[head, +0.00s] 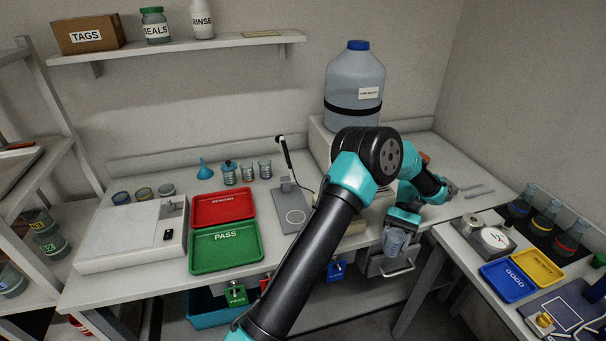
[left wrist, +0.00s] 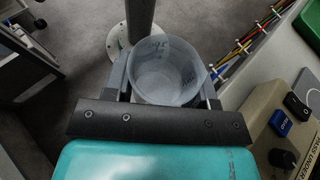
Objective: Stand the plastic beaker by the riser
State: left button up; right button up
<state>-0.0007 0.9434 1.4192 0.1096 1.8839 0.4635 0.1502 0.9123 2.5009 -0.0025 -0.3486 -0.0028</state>
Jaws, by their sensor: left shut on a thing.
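A clear plastic beaker (head: 395,241) is held in front of the bench's front edge, high above the floor. My left gripper (head: 400,228) is shut on it. In the left wrist view the beaker (left wrist: 165,72) sits between the two fingers, its open mouth showing and looking empty. A pale block under the large water carboy (head: 354,85) looks like the riser (head: 318,140); my left arm hides much of its front. My right gripper is not in view.
Red tray (head: 224,207) and green PASS tray (head: 226,247) lie on the bench (head: 130,200). A side table (head: 470,240) at right holds flasks (head: 545,217) and trays. A drawer handle (head: 397,269) sticks out below the beaker.

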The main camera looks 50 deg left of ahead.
pick_arm(q)
jog(key=w+a+r+n+t+h, duration=0.2)
jog(key=w+r+n+t+h, duration=0.4)
jog(key=n+t, duration=0.3)
jog(key=w+a+r+n+t+h, duration=0.3)
jog(key=w+r+n+t, duration=0.35)
jog(key=n+t, duration=0.3)
jog(key=w+a+r+n+t+y, duration=0.2)
jog(key=a+r+n+t+y, duration=0.2)
jog(key=a+r+n+y, duration=0.3)
jog(key=w+a+r+n+t+y, duration=0.2)
jog(key=a+r+n+t+y, duration=0.2)
jog(key=a+n+y, duration=0.4)
jog(key=s+a+f+n+g+y, duration=0.3)
jog(key=a+n+y, duration=0.2)
jog(key=a, duration=0.6)
jog(key=s+a+f+n+g+y, duration=0.25)
jog(key=a+n+y, duration=0.2)
jog(key=a, duration=0.55)
jog(key=a+f+n+g, duration=0.1)
jog(key=a+f+n, duration=0.1)
jog(key=a+f, duration=0.4)
notch_tip(320, 180, down, 4)
jog(key=shift+s+a+f+g, duration=0.1)
jog(key=shift+s+a+g, duration=0.2)
jog(key=shift+g, duration=0.1)
jog(key=shift+f, duration=3.1)
